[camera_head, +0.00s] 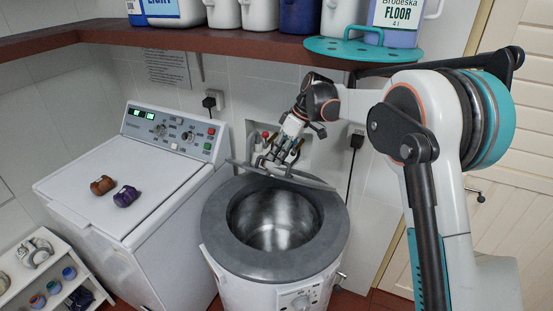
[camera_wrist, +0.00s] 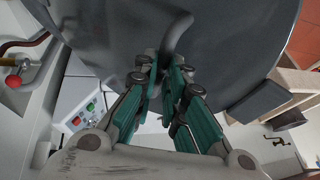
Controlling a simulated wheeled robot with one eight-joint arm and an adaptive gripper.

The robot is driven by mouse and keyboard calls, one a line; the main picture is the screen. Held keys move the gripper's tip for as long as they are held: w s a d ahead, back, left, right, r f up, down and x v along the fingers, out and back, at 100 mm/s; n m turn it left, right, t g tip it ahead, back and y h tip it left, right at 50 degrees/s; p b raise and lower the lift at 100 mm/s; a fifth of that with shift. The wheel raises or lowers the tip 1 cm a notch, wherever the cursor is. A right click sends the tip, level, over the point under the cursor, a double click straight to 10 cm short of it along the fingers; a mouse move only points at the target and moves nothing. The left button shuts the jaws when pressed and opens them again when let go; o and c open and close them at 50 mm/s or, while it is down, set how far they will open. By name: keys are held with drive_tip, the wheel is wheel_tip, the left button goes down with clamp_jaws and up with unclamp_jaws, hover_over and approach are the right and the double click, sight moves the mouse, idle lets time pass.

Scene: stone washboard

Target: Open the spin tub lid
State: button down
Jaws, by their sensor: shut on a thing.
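The round spin tub (camera_head: 222,245) has a dark grey rim, and its metal inside shows uncovered. Its grey lid (camera_head: 312,181) stands raised and tilted at the back of the tub, seen nearly edge-on. My gripper (camera_head: 277,156) is at the lid's upper side, behind the tub opening. In the wrist view the lid (camera_wrist: 235,50) fills the upper part, with a curved grey handle (camera_wrist: 177,34) on it. My gripper's teal fingers (camera_wrist: 164,66) are shut on this handle. The fingers hide the handle's lower end.
A white washing machine (camera_head: 120,185) stands left of the tub, with a brown thing (camera_head: 102,185) and a purple thing (camera_head: 126,196) on top. A brown shelf (camera_head: 200,37) with containers runs above. Red-knobbed taps (camera_head: 265,137) are on the wall behind the lid.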

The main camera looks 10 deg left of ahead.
drive_tip(key=shift+w+d+f, duration=0.15)
drive_tip(key=shift+w+d, duration=0.05)
drive_tip(key=c, duration=1.7)
unclamp_jaws()
drive_tip(key=shift+w+f, duration=0.1)
drive_tip(key=shift+w, duration=0.05)
drive_tip(key=shift+o, duration=0.2)
drive_tip(key=shift+w+d+f, duration=0.1)
drive_tip(key=shift+w, duration=0.1)
drive_tip(key=shift+s, duration=0.2)
drive_tip(key=shift+r, duration=0.2)
drive_tip(key=shift+w+d+r, duration=0.1)
drive_tip(key=shift+r, duration=0.25)
drive_tip(key=w+d, duration=0.1)
drive_tip(key=d, duration=1.1)
drive_tip(key=shift+w, duration=0.15)
drive_tip(key=shift+r, duration=0.1)
drive_tip(key=shift+c, duration=0.5)
